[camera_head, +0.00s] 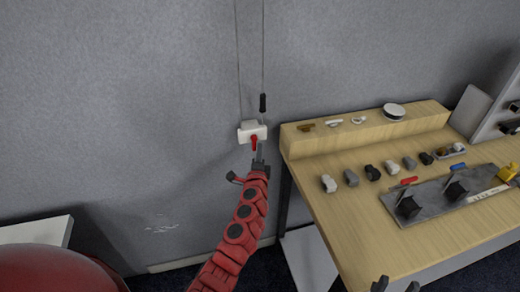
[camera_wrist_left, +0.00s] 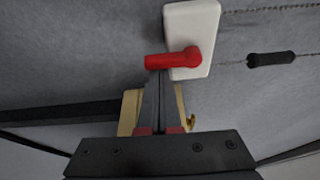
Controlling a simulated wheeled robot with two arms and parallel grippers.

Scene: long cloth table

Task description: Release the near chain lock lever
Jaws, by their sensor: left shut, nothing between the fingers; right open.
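The chain lock is a white box (camera_head: 247,130) on the grey wall, with a red lever (camera_head: 254,142) on its front. In the left wrist view the white box (camera_wrist_left: 198,28) is at the top and the red lever (camera_wrist_left: 168,60) points left. My left gripper (camera_head: 259,153) is shut and empty, just below the lever. In the left wrist view the closed fingertips (camera_wrist_left: 155,78) are right under the lever's free end; I cannot tell whether they touch it. My right gripper (camera_head: 396,286) is open at the bottom edge, mostly cut off, far from the lock.
Two thin cords rise from the lock, one with a black handle (camera_head: 263,103). A wooden table (camera_head: 340,215) at right holds several small blocks, a raised wooden step (camera_head: 365,133) and a grey plate (camera_head: 437,210) with clamps. The wall left of the lock is clear.

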